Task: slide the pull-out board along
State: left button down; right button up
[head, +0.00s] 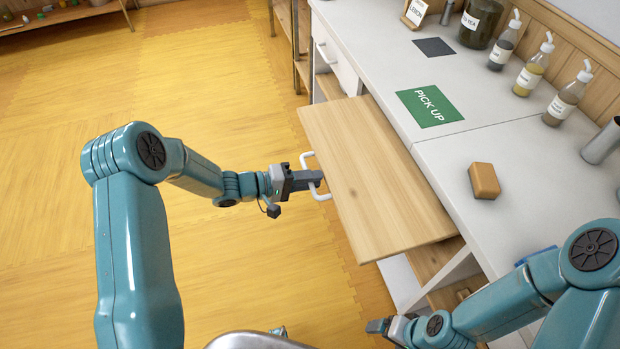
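The pull-out board (380,185) is a flat light-wood panel. It sticks out from under the white counter toward the left. A white bar handle (309,163) is on its left edge. My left gripper (312,179) is at this handle, with its fingers around the bar, and appears closed on it. The fingers hide the middle of the handle. My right gripper (376,326) is low in the picture, below the board's near end and apart from it. Its fingers are small and seen from the side, so their opening is unclear.
The white counter (450,150) holds a green PICK UP mat (430,106), a brown block (484,181), pump bottles (534,67), a large jar (480,22) and a metal cylinder (602,142). A white drawer (335,58) is beyond the board. Yellow floor (220,80) left of the board is clear.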

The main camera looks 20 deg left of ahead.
aim_at(383, 160)
pick_arm(q)
jog(key=shift+d, duration=0.1)
jog(key=r+x, duration=0.1)
jog(key=x, duration=0.5)
jog(key=r+b+x, duration=0.1)
jog(key=x, duration=0.5)
jog(key=r+b+x, duration=0.1)
jog(key=x, duration=0.6)
jog(key=shift+w+d+r, duration=0.25)
jog(key=shift+d+r, duration=0.1)
jog(key=shift+r, duration=0.1)
jog(key=c, duration=1.2)
grip_release()
jog(key=v, duration=1.6)
jog(key=shift+s+a, duration=0.1)
jog(key=shift+a, duration=0.05)
